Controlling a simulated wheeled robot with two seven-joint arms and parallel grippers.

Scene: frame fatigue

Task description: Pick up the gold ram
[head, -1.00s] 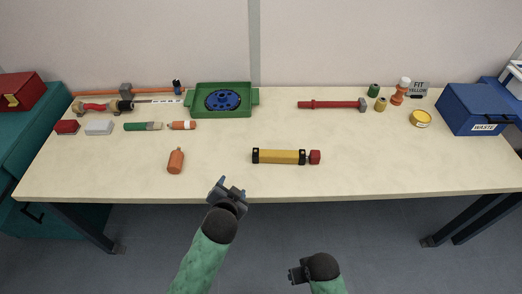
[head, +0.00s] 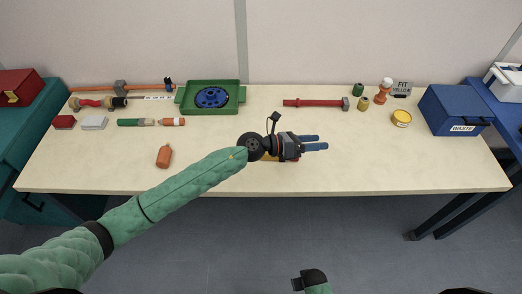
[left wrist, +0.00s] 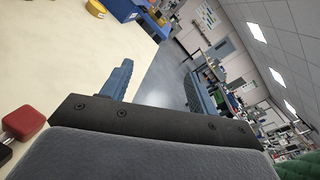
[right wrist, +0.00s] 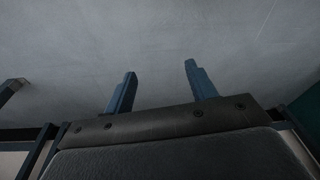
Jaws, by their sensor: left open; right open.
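The gold ram (head: 267,158) lies on the table near its front middle. In the head view my left gripper and forearm cover most of it, so only a sliver of gold shows. Its red end block (left wrist: 22,123) shows at the left edge of the left wrist view. My left gripper (head: 321,142) is open over the ram, its fingers pointing right; whether it touches the ram I cannot tell.
A green tray with a blue disc (head: 240,106) stands at the back. A red hammer-like bar (head: 312,103) lies behind the left gripper. An orange bottle (head: 164,156) lies at the left. A blue waste box (head: 462,109) stands at the right. The front right tabletop is clear.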

